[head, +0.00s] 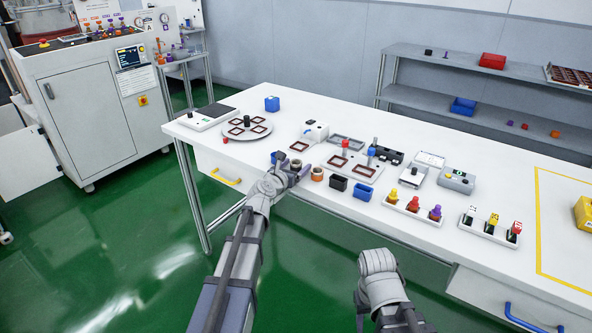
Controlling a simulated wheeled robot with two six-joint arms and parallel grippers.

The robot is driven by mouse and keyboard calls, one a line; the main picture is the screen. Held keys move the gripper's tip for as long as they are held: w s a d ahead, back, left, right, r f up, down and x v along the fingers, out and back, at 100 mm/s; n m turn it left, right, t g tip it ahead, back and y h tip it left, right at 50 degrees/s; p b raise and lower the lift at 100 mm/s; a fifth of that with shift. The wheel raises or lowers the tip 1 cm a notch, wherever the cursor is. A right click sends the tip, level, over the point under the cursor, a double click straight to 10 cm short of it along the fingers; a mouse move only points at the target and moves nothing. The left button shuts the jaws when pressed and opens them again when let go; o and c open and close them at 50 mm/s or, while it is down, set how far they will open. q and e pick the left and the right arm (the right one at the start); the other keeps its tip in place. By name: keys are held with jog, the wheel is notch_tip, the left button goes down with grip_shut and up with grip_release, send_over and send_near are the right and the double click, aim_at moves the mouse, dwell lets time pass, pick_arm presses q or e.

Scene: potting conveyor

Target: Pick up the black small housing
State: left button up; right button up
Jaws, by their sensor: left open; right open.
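The black small housing (338,183) is an open-topped box standing upright near the front edge of the white table. A blue open box (362,191) stands just right of it. My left gripper (291,166) is open at the table's front edge, left of the black housing and apart from it. An orange-brown ring-shaped part (317,174) sits between them. Something blue and another orange-brown part show close to the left gripper's fingers, and I cannot tell whether they touch. Only links of my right arm show low in the picture, off the table; its fingers are not visible.
A turntable (232,135) with square brown frames stands at the left. A fixture (349,166) with red and blue knobs stands behind the housing. Racks of coloured parts (396,203) stand to the right.

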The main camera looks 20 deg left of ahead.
pick_arm(q)
jog(key=shift+w, duration=0.1)
jog(key=shift+c, duration=0.2)
grip_shut()
dwell(0.5)
